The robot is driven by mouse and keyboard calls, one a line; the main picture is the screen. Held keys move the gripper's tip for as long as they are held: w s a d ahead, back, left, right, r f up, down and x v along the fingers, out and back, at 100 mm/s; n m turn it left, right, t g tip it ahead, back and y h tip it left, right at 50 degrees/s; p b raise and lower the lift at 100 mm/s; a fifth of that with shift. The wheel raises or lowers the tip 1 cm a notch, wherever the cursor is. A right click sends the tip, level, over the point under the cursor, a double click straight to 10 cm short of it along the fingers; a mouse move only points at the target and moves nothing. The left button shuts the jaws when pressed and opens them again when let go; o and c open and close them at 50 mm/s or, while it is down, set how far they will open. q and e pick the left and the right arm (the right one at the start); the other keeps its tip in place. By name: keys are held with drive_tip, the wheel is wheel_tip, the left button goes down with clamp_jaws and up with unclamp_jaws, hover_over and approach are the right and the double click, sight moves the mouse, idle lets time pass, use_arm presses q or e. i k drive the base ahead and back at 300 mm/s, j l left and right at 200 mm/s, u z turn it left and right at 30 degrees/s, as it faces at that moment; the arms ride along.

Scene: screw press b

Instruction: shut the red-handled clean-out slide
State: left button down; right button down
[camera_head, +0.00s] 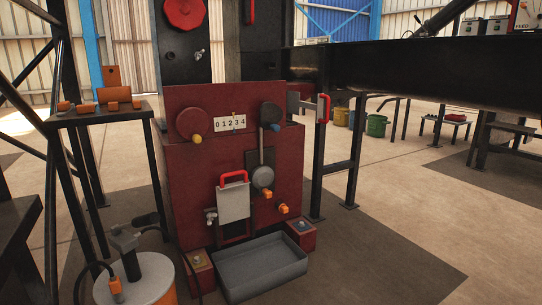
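The clean-out slide (233,203) is a pale grey plate with a bright red loop handle (234,177) on its top edge. It is on the lower front of the dark red press body (185,170). A red-edged frame (235,238) shows below the plate, so the plate appears raised in it; the gap inside is too small to read clearly. Neither of my grippers is in view.
A grey tray (262,284) lies on the floor below the slide. A tap (211,215) and orange-tipped fittings (282,208) flank it. A drum (140,285) with a hose stands at the lower left. Another red handle (323,109) is on the right side.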

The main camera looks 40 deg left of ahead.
sight(233, 198)
drive_tip(key=i+l+z, duration=0.1)
drive_tip(key=i+z, duration=0.35)
drive_tip(key=i+j+z, duration=0.1)
drive_tip(key=i+z, duration=0.35)
drive_tip(key=i, duration=0.15)
